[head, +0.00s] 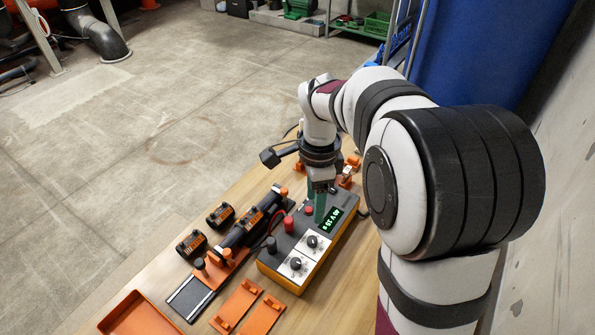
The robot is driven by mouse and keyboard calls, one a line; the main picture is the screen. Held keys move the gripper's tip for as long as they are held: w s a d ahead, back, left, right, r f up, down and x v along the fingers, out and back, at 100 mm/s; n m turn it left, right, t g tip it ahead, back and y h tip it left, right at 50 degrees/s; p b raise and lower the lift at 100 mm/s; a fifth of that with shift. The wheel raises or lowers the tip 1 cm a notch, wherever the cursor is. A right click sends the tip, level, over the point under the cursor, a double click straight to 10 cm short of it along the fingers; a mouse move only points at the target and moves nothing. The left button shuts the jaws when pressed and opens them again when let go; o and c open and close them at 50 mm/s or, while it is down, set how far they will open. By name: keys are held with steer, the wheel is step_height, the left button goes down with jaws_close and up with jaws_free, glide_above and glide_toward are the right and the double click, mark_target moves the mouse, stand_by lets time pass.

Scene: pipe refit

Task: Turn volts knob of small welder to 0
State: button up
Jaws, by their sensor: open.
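The small welder (270,262) is a grey and yellow box on the wooden table. Its top has two black knobs on white dials, an upper knob (312,241) and a lower knob (295,263). Their labels are too small to read, so I cannot tell which is volts. A lit green display (333,219) seems to read 40 V and 15 s.
A red post (288,224) and a red button (309,210) stand on the welder near my fingers. Orange brackets (262,314) and an orange tray (138,315) lie in front.

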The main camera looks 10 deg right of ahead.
mark_target(312, 239)
step_height(312, 239, down, 13)
jaws_close()
stand_by(0.4)
